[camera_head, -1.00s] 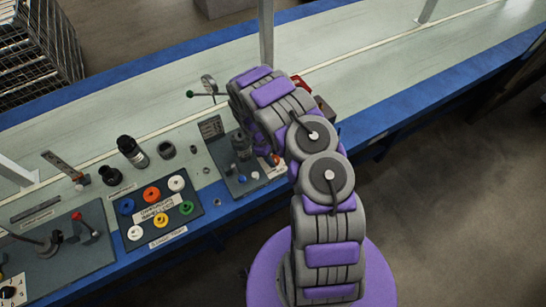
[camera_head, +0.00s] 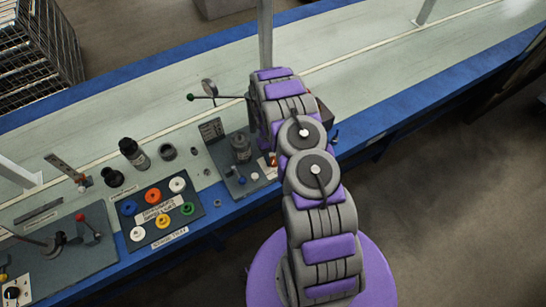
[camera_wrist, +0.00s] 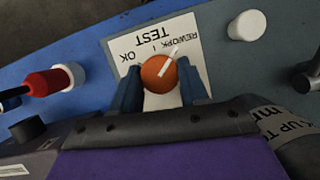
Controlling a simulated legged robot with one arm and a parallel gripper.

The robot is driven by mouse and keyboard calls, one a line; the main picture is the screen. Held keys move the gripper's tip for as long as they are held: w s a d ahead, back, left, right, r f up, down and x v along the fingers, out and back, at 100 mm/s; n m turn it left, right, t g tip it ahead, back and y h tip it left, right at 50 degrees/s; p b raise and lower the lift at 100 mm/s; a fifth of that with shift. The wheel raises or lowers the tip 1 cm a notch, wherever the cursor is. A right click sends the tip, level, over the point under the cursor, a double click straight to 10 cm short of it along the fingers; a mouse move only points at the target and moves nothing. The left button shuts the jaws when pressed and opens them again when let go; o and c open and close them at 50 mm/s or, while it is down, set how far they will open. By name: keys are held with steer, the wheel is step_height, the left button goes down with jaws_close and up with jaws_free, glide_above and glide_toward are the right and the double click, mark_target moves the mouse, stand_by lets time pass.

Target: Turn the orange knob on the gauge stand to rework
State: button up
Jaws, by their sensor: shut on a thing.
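In the wrist view, the orange knob (camera_wrist: 157,75) is round, with a white pointer line slanting up and right toward the word REWORK on the white label (camera_wrist: 128,61) behind it. The label also reads OK and TEST, upside down. My gripper (camera_wrist: 160,82) is shut on the knob, one blue finger on each side. In the head view, my arm hides most of the gripper and the knob. The grey gauge stand panel (camera_head: 228,184) shows just left of my arm.
In the wrist view, a white knob (camera_wrist: 247,25) is at the upper right and a red-and-white part (camera_wrist: 50,82) at the left. In the head view, a board of coloured knobs (camera_head: 187,221) and a black cylinder (camera_head: 133,152) lie left of the stand. The belt behind is mostly clear.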

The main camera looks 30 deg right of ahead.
steer(key=shift+w+m, duration=0.15)
steer(key=shift+m, duration=0.25)
steer(key=o, duration=1)
steer(key=shift+o, duration=0.2)
steer(key=p+v, duration=0.3)
steer(key=v, duration=1.4)
steer(key=shift+d+r, duration=0.2)
steer(key=shift+d, duration=0.1)
